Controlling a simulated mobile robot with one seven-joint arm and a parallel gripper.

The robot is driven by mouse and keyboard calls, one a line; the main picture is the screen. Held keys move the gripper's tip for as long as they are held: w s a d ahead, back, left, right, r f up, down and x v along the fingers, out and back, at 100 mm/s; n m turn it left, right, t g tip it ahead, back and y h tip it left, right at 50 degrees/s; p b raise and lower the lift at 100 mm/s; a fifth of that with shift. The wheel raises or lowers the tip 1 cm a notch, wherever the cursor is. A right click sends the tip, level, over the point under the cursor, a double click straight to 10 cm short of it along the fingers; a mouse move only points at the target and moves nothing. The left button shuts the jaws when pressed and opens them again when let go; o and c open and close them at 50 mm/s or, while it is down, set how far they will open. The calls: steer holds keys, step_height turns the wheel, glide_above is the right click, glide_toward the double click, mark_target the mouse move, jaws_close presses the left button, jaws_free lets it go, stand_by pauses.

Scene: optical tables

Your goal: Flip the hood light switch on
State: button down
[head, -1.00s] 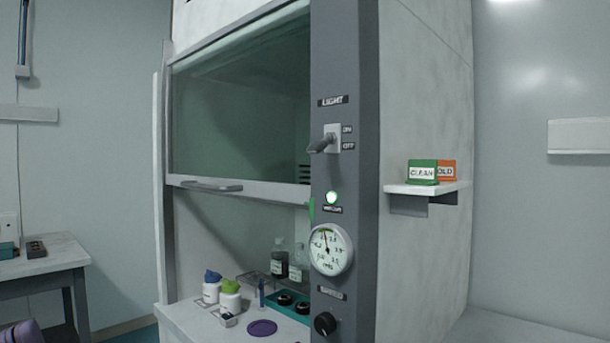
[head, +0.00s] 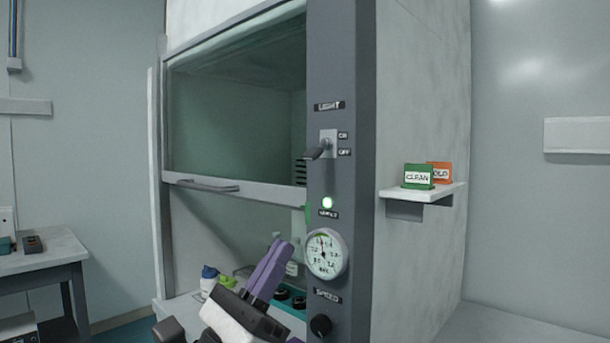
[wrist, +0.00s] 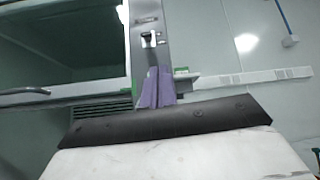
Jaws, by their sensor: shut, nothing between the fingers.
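The hood light switch (head: 318,150) is a grey lever on a pale plate, on the hood's dark front post under a LIGHT label (head: 329,105). ON is marked above and OFF below; the lever tilts down toward OFF. It also shows in the wrist view (wrist: 149,40), above my fingertips. My gripper (head: 282,250) has purple fingers, shut and empty. In the head view it is below and left of the switch, in front of the hood opening, apart from the switch. The fingers also show in the wrist view (wrist: 154,72).
Below the switch are a lit green lamp (head: 327,203), a round gauge (head: 326,254) and a black knob (head: 321,325). The sash handle (head: 207,186) juts out at left. A shelf (head: 422,192) with green CLEAN (head: 418,176) and orange (head: 440,171) signs is at right.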

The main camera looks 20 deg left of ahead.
mark_target(313, 154)
steer(key=w+y, duration=0.1)
steer(key=w+a+f+y, duration=0.1)
steer(key=y, duration=0.1)
steer(key=shift+w+f, duration=0.15)
steer(key=shift+w, duration=0.25)
steer(key=shift+d, duration=0.1)
steer(key=p+x, duration=0.4)
steer(key=x, duration=0.6)
steer(key=shift+w+r+p, duration=0.15)
steer(key=shift+r+p, duration=0.25)
steer(key=s+r, duration=0.1)
steer(key=s+r+p, duration=0.1)
steer(key=shift+s+a+r, duration=0.1)
steer(key=shift+a+r, duration=0.25)
steer(key=shift+a, duration=0.05)
steer(key=shift+s+a+r, duration=0.1)
steer(key=shift+a, duration=0.1)
